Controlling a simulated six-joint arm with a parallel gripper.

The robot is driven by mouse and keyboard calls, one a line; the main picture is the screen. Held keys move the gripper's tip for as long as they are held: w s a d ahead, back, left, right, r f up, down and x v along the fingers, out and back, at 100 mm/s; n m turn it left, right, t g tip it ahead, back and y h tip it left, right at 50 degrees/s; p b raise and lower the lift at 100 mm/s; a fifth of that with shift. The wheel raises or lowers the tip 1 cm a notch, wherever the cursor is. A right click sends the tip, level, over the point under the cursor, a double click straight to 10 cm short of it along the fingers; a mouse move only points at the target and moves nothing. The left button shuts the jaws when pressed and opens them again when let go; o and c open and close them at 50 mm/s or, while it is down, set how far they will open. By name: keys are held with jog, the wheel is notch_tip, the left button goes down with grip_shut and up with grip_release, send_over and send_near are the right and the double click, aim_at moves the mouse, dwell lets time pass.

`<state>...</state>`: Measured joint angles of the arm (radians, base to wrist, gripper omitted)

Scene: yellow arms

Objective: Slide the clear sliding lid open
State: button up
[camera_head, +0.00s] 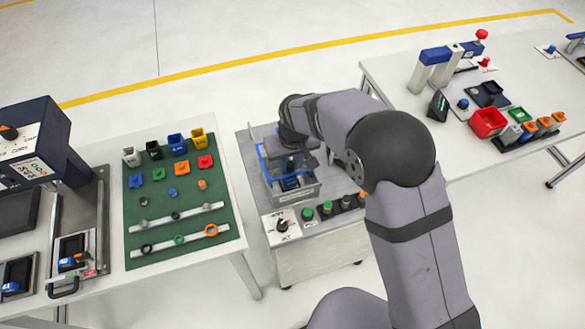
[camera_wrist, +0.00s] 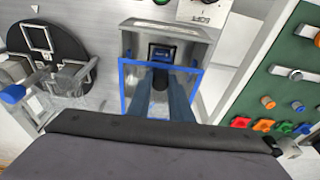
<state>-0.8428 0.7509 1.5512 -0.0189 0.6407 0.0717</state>
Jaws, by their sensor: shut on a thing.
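The clear lid has a blue frame and sits over a grey metal box (camera_head: 301,194). Its blue edge shows in the head view (camera_head: 264,166) and in the wrist view (camera_wrist: 124,84). My gripper (camera_wrist: 161,88) is over the lid, its fingers shut on a dark handle (camera_wrist: 159,80) inside the blue frame. In the head view my gripper (camera_head: 291,158) is partly hidden by my wrist. The lid sits toward the back, and the front part of the box is uncovered. A black part with a blue face (camera_wrist: 163,52) shows in that opening.
Green buttons and a rotary switch (camera_head: 281,226) line the front of the box's station. A green mat (camera_head: 150,205) with small coloured parts lies to the left. A round black plate (camera_wrist: 43,52) and a clear-sided fixture (camera_wrist: 60,92) stand close by in the wrist view.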

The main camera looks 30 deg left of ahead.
jog(key=shift+a, duration=0.1)
jog(key=shift+w+a+r, duration=0.1)
jog(key=shift+w+a, duration=0.7)
jog(key=shift+w, duration=0.05)
jog(key=shift+w+a, duration=0.15)
jog(key=shift+w+a+p, duration=0.35)
jog(key=shift+w+a, duration=0.4)
dwell(0.5)
jog(key=shift+w+a, duration=0.75)
jog(key=shift+w+a, duration=0.75)
jog(key=shift+w+a+p, duration=0.15)
jog(key=shift+w+p, duration=0.05)
jog(key=shift+p, duration=0.1)
dwell(0.6)
